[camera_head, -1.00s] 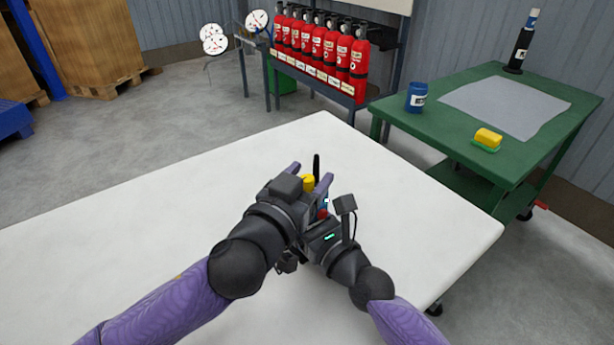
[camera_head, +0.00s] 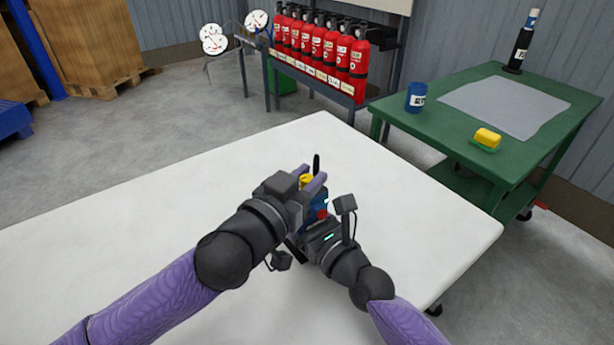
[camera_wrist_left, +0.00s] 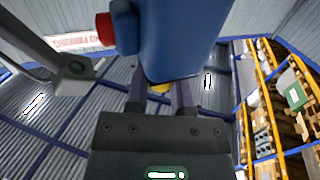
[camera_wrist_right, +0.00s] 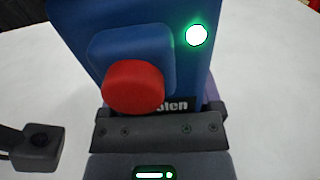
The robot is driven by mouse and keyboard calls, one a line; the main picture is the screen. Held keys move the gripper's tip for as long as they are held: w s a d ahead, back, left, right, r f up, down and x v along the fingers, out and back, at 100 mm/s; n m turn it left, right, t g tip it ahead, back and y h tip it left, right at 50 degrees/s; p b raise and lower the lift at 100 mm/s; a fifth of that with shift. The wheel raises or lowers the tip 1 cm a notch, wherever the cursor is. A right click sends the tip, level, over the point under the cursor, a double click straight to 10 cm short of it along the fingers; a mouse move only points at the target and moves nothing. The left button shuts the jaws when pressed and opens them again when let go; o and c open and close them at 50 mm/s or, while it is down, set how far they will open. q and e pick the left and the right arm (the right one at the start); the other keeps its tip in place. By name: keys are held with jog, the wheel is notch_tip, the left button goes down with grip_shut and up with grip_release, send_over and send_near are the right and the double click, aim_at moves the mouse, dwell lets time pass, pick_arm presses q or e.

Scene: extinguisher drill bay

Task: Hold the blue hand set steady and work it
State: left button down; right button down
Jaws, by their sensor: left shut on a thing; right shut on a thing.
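The blue hand set (camera_head: 320,200) stands upright above the white table between my two grippers. It has a black antenna and a yellow knob (camera_head: 306,181) on top. My left gripper (camera_head: 309,178) is shut on the yellow knob, which shows between its fingers in the left wrist view (camera_wrist_left: 160,87). My right gripper (camera_head: 318,220) is shut on the lower part of the hand set. In the right wrist view the blue body (camera_wrist_right: 75,20) carries a red button (camera_wrist_right: 133,88), a lit green-white lamp (camera_wrist_right: 197,35) and a partly hidden label ending in "sten".
The white table (camera_head: 130,240) is otherwise clear. Red extinguishers (camera_head: 320,50) stand on a rack behind.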

pick_arm(q)
jog(key=m+g+h, duration=0.6)
jog(key=g, duration=0.1)
jog(key=shift+w+a, duration=0.1)
jog(key=shift+w, duration=0.05)
jog(key=m+g+h, duration=0.1)
jog(key=m+g, duration=0.1)
jog(key=g, duration=0.1)
jog(key=m+g+h, duration=0.1)
jog(key=m+g, duration=0.1)
jog(key=g, duration=0.1)
pick_arm(e)
jog(key=shift+a, duration=0.1)
pick_arm(q)
jog(key=shift+m+g, duration=0.3)
jog(key=shift+g, duration=0.2)
jog(key=shift+c, duration=2.4)
grip_release()
jog(key=s+a, duration=0.1)
jog(key=a, duration=1.1)
